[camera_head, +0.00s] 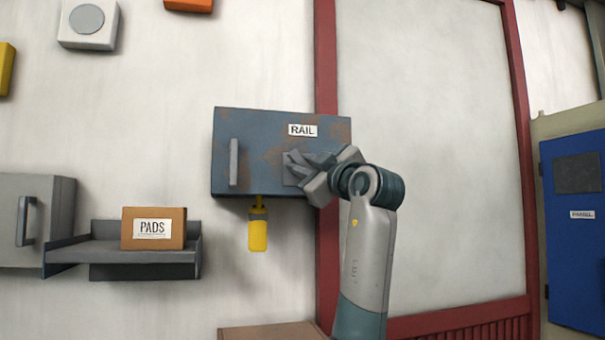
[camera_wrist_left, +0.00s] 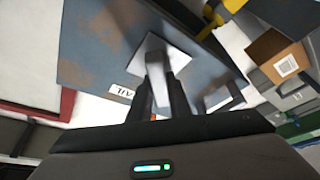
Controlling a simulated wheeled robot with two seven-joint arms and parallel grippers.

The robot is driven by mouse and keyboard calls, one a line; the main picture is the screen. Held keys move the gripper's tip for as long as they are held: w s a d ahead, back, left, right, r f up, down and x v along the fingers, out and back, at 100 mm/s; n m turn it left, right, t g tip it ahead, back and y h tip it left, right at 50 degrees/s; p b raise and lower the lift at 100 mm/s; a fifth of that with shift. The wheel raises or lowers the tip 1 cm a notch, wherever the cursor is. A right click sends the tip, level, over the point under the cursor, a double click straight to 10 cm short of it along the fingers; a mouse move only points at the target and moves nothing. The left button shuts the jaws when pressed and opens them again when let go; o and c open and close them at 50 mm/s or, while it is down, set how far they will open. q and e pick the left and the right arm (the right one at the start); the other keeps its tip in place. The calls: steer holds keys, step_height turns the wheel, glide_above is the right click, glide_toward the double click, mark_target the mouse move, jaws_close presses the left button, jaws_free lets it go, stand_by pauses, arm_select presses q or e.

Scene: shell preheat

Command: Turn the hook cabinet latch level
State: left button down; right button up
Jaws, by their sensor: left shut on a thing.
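The blue-grey cabinet (camera_head: 265,130), rusty and labelled RAIL, hangs on the wall at the middle of the head view; it also shows in the left wrist view (camera_wrist_left: 95,50). Its latch has a pale square plate (camera_head: 289,176) on the right part of the door. The latch lever (camera_wrist_left: 155,68) stands on that plate in the wrist view. My left gripper (camera_head: 306,162) reaches it from the right and is shut on the lever; its fingers (camera_wrist_left: 158,92) flank it. The fingers hide most of the lever in the head view, so its exact angle is unclear there. My right gripper is not in view.
A grey bar handle (camera_head: 234,162) is on the door's left side. A shelf (camera_head: 105,254) with a PADS box (camera_head: 171,215) is lower left. A red post (camera_head: 326,60) stands behind the cabinet's right edge.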

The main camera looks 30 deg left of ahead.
arm_select(q)
steer(key=shift+n+g, duration=0.4)
steer(key=shift+n, duration=0.7)
steer(key=n+g+p, duration=0.1)
steer(key=n, duration=0.2)
steer(key=shift+h, duration=0.3)
steer(key=n+p, duration=0.1)
steer(key=n+g+h+p, duration=0.1)
steer(key=n, duration=0.1)
steer(key=shift+s+f+n, duration=0.1)
steer(key=shift+f+n, duration=0.05)
steer(key=shift+n, duration=0.15)
steer(key=shift+a+f+n+g+p, duration=0.15)
steer(key=shift+n+g+p, duration=0.15)
steer(key=shift+n+p, duration=0.4)
steer(key=shift+f+h, duration=0.1)
steer(key=shift+h, duration=0.2)
steer(key=c, duration=1.6)
jaws_free()
steer(key=shift+c, duration=0.2)
